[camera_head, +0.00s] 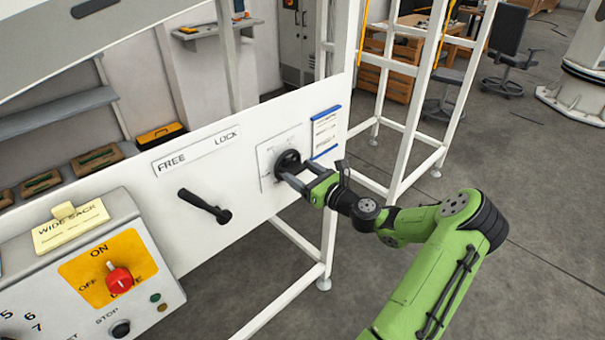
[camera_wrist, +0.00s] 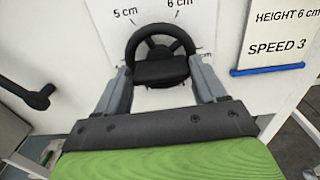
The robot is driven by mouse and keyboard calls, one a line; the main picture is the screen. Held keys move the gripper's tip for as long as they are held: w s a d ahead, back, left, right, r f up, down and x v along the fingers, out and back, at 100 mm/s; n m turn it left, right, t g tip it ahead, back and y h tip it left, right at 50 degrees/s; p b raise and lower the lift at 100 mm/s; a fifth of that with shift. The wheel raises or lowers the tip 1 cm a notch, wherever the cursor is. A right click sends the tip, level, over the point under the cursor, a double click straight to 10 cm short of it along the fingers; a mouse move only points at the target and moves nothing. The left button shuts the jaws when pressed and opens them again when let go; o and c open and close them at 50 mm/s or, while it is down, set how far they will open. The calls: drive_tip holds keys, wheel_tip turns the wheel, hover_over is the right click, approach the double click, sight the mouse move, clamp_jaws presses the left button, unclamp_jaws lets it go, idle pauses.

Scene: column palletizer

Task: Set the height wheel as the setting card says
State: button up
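The black height wheel (camera_head: 288,163) sits on a white dial plate on the panel. In the wrist view the wheel (camera_wrist: 160,36) shows its upper rim and spokes, with "5 cm" at its upper left, "6 cm" just above right and a partly hidden "cm" label at right. My gripper (camera_wrist: 160,66) has one finger at each side of the wheel, and both fingertips appear to touch its rim. No clear pointer shows on the wheel. The setting card (camera_wrist: 276,40) reads "HEIGHT 6 cm" and "SPEED 3"; it also hangs right of the wheel in the head view (camera_head: 326,132).
A black lever (camera_head: 205,206) sits left of the wheel under a "FREE / LOCK" label (camera_head: 197,151). A control box with a red ON/OFF knob (camera_head: 119,279) and a "WIDE SACK" note (camera_head: 70,228) is at lower left. White frame posts stand behind my arm.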

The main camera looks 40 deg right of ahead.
drive_tip(key=c, duration=0.5)
drive_tip(key=shift+n, duration=0.3)
drive_tip(key=n, duration=0.5)
drive_tip(key=shift+a+f+b, duration=0.15)
drive_tip(key=shift+b, duration=0.15)
drive_tip(key=n+b, duration=0.2)
drive_tip(key=n, duration=0.3)
drive_tip(key=shift+n, duration=0.4)
drive_tip(key=shift+b, duration=0.3)
drive_tip(key=o, duration=1)
drive_tip(key=shift+o, duration=0.2)
